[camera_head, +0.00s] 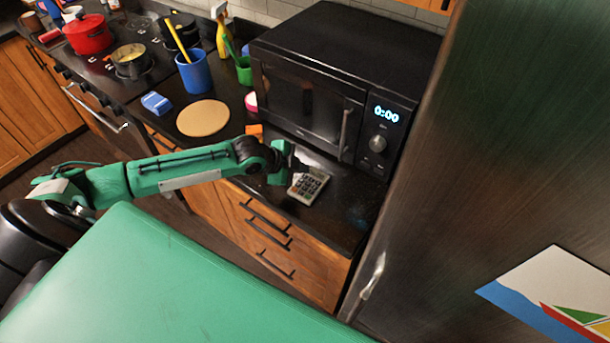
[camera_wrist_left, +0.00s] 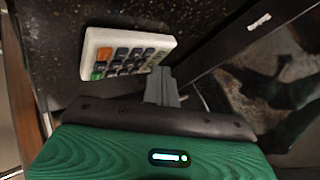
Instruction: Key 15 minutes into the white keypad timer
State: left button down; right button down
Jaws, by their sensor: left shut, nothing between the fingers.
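The white keypad timer (camera_head: 309,186) lies on the black counter in front of the microwave. In the left wrist view the timer (camera_wrist_left: 122,54) shows rows of dark keys with orange and green ones at its left edge. Any reading on its display is too small to make out. My left gripper (camera_head: 296,168) is at the timer's upper left in the head view. In the left wrist view its shut, empty fingers (camera_wrist_left: 163,76) are at the timer's right end; I cannot tell whether they touch it. My right gripper is not in view.
The black microwave (camera_head: 335,75), its clock reading 0:00, stands behind the timer. The steel fridge (camera_head: 470,150) rises at the right. A round wooden board (camera_head: 203,118), a blue utensil cup (camera_head: 194,73) and an orange block (camera_head: 255,130) are on the counter to the left.

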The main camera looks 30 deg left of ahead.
pick_arm(q)
jog(key=shift+f, duration=0.4)
jog(key=shift+f, duration=0.3)
dwell(0.6)
jog(key=shift+r+p, duration=0.6)
jog(key=shift+r, duration=0.1)
notch_tip(320, 180, up, 5)
jog(key=p, duration=0.4)
jog(key=shift+r+p, duration=0.1)
jog(key=shift+p, duration=0.2)
dwell(2.1)
